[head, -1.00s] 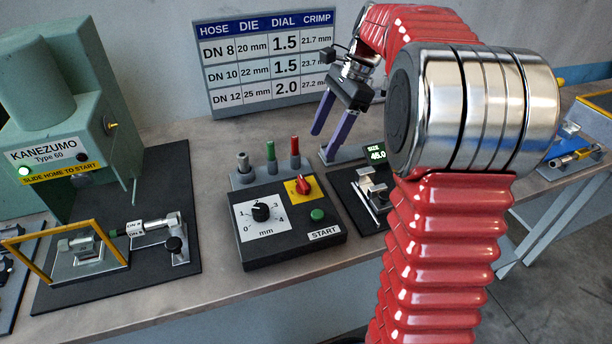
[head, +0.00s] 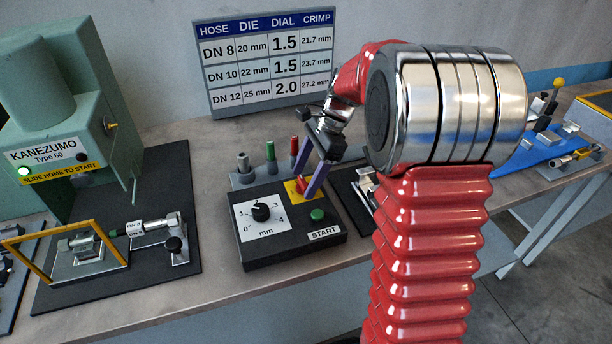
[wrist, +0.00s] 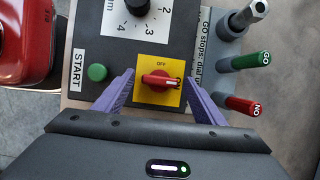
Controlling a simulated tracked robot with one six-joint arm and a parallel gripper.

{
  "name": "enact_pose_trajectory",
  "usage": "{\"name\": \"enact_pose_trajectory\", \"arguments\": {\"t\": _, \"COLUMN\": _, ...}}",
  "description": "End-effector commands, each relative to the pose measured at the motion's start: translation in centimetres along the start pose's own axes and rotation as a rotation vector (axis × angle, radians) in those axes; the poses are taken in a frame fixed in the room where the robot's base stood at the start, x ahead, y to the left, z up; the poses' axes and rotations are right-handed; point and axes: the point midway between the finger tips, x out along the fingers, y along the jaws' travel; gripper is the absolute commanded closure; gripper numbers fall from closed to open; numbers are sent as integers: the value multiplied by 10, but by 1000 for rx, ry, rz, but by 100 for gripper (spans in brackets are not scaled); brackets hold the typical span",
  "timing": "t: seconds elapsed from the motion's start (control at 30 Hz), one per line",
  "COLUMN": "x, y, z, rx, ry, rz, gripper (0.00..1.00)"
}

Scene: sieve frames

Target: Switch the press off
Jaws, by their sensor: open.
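The red rotary switch (wrist: 158,80) sits on a yellow plate (wrist: 143,97) on the black control box (head: 290,245). In the wrist view its handle lies crosswise, and the word OFF shows on the plate above it. My gripper (wrist: 159,86) is open, with one purple finger on either side of the switch and a gap on both sides. In the head view my gripper (head: 304,186) is over the switch and partly hides it. The green press, marked KANEZUMO Type 60 (head: 85,120), stands at the left with a lit green lamp (head: 24,171).
A green START button (head: 318,214) and a black dial (head: 261,211) are on the same box, close to the switch. Behind it stand a green-topped gauge (head: 270,151) and a red-topped gauge (head: 294,150). A number chart (head: 268,62) stands at the back.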

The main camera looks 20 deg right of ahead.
Motion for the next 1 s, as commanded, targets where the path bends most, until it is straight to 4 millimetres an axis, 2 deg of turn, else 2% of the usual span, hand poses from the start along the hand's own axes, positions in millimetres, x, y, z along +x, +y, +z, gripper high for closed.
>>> {"name": "enact_pose_trajectory", "arguments": {"t": 0.27, "x": 1, "y": 0, "z": 0, "rx": 0, "ry": 0, "rz": 0, "gripper": 37}}
{"name": "enact_pose_trajectory", "arguments": {"t": 0.83, "x": 0, "y": 0, "z": 0, "rx": 0, "ry": 0, "rz": -1, "gripper": 77}}
{"name": "enact_pose_trajectory", "arguments": {"t": 1.0, "x": 0, "y": -1, "z": 0, "rx": -4, "ry": 0, "rz": 0, "gripper": 77}}
